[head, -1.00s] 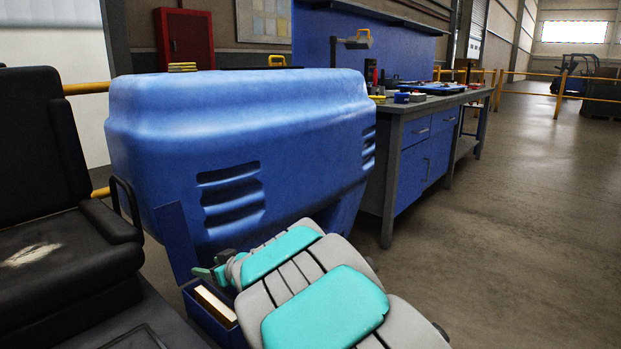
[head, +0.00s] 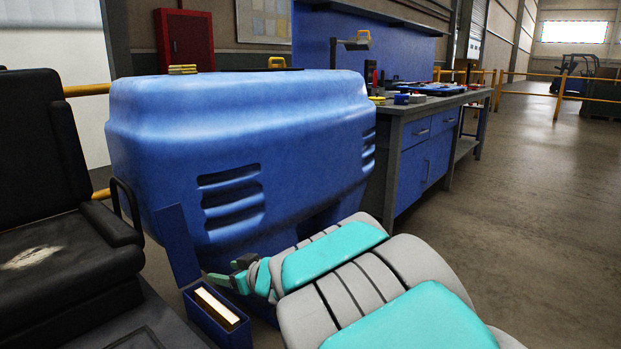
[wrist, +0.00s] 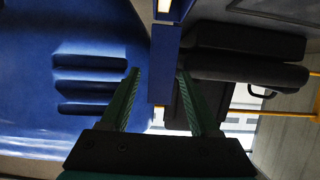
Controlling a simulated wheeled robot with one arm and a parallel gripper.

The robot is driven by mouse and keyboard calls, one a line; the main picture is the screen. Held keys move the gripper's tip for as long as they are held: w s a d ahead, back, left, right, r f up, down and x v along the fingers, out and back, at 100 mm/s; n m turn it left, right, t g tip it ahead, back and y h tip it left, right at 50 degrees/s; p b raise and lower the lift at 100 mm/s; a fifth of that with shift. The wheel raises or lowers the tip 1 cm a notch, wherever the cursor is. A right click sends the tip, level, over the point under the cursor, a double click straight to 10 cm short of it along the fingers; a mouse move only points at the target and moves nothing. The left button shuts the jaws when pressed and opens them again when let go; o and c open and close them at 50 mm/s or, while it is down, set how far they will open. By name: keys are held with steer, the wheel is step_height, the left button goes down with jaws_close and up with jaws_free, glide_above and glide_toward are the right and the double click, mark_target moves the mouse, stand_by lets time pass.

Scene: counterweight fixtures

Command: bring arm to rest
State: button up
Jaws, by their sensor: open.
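My gripper (head: 222,279) shows in the head view at the end of my grey and teal arm, in front of the blue counterweight housing. It is just above and right of a small blue box. In the wrist view my gripper (wrist: 158,78) has its two green fingers apart, with nothing held between them. The blue box (head: 232,338) has its lid standing up and a pale, gold-edged block (head: 216,306) inside. The wrist view shows blue panels (wrist: 164,60) beyond the fingers and a pale strip (wrist: 163,5) at the top edge.
The big blue housing (head: 240,120) with slotted vents fills the middle. A black seat (head: 60,250) with an armrest stands at the left. A workbench (head: 420,150) with tools stands behind at the right. Open floor (head: 520,220) lies to the right.

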steer(key=w+d+r+m+t+h, duration=0.1)
steer(key=d+m+h, duration=0.3)
steer(key=d, duration=0.8)
steer(key=w+d+r+m+t+h, duration=0.15)
steer(key=d+h, duration=0.35)
steer(key=d, duration=0.7)
steer(key=s+d+f+m+g+h, duration=0.2)
steer(key=s+d+f+m+h, duration=0.1)
steer(key=s+d, duration=0.55)
steer(key=s+d+f+m+g+h, duration=0.1)
steer(key=s+d+f+g, duration=0.2)
steer(key=s, duration=0.4)
steer(key=s+d+f+m+g, duration=0.1)
steer(key=s+d+f+g, duration=0.15)
steer(key=s, duration=0.45)
steer(key=s+a+g+y, duration=0.1)
steer(key=s+a+g, duration=0.1)
steer(key=s, duration=0.7)
steer(key=s+a+f+g+y, duration=0.1)
steer(key=s+a+g, duration=0.2)
steer(key=s, duration=0.7)
steer(key=shift+f+n+g+y, duration=0.3)
steer(key=shift+n+y, duration=0.05)
steer(key=shift+y, duration=0.05)
steer(key=shift+w, duration=0.1)
